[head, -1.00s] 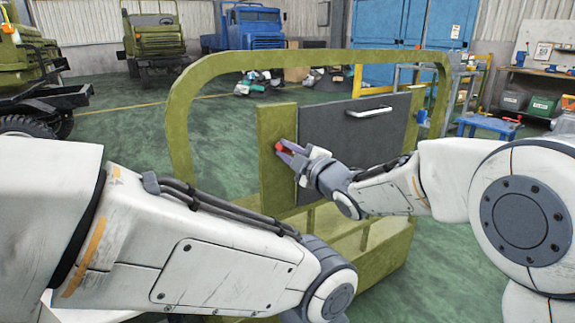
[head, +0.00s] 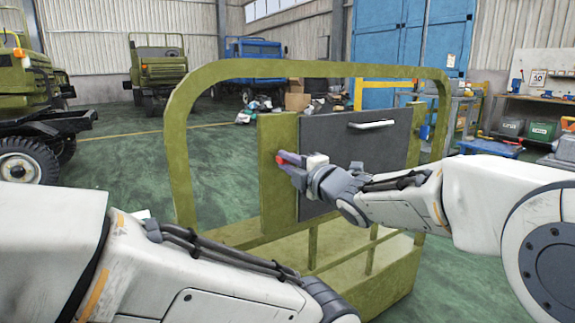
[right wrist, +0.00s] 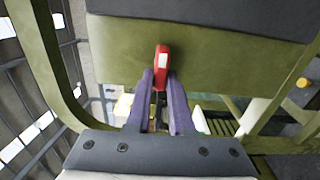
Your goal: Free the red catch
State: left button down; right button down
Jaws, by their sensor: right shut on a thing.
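The red catch (right wrist: 161,62) sits on the olive post beside the grey panel (head: 352,150). It shows small in the head view (head: 279,160), partly covered by my fingers. My right gripper (head: 284,161) is at the catch, coming from the right. In the right wrist view its two purple fingers (right wrist: 160,82) are on either side of the lower part of the catch, shut on it. The panel has a pale handle (head: 371,124) near its top. My left arm crosses the lower left of the head view; its gripper is out of frame.
The olive frame (head: 180,110) arches around the panel, with rails and a low tray (head: 375,270) below. Green floor (head: 120,165) lies open to the left. A workbench (head: 545,75) stands at the right, trucks (head: 158,70) at the back.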

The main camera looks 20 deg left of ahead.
jog(key=shift+a+f, duration=0.1)
jog(key=c, duration=0.8)
grip_release()
jog(key=v, duration=1)
jog(key=shift+s+d+p, duration=0.25)
jog(key=shift+p, duration=0.2)
